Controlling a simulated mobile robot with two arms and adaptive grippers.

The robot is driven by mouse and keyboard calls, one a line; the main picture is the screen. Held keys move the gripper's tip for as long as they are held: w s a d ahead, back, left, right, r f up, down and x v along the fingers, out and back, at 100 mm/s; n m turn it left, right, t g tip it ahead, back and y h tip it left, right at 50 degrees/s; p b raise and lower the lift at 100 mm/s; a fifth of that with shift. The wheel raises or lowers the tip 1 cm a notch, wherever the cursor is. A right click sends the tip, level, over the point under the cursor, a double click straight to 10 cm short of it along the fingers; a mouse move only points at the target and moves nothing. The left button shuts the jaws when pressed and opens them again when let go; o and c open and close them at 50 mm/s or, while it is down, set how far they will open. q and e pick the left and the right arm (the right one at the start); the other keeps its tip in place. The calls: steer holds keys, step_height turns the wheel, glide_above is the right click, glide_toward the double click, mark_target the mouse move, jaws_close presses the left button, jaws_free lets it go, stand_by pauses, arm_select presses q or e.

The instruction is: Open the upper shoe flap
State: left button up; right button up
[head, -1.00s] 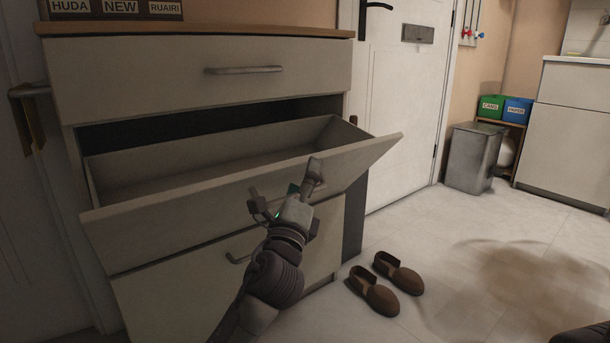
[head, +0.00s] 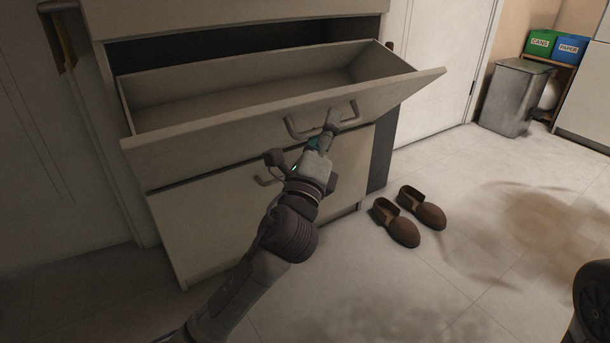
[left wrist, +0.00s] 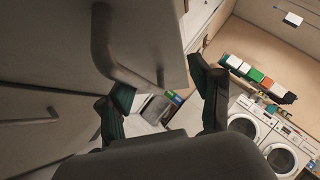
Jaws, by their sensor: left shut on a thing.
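The upper shoe flap (head: 225,147) of the pale cabinet is tilted open, its top edge leaning out and its empty-looking inside showing. Its bar handle (head: 291,128) is on the front face. My left gripper (head: 310,140) is at this handle, shut on it, with one finger across the bar. In the left wrist view the handle (left wrist: 101,40) rises in front of the two dark fingers (left wrist: 165,100); the exact contact is partly hidden. The lower flap (head: 215,225) is below, closed, its handle (head: 266,181) partly behind my gripper.
A pair of brown shoes (head: 398,225) lies on the floor right of the cabinet. A metal bin (head: 515,97) and green and blue boxes (head: 541,43) stand farther back right. Doors flank the cabinet. The floor in front of the shoes is clear.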

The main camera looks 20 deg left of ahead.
arm_select(q)
steer(key=b+v, duration=0.2)
steer(key=v, duration=0.7)
steer(key=shift+s+a+f, duration=0.15)
steer(key=shift+s+a, duration=0.2)
stand_by(0.3)
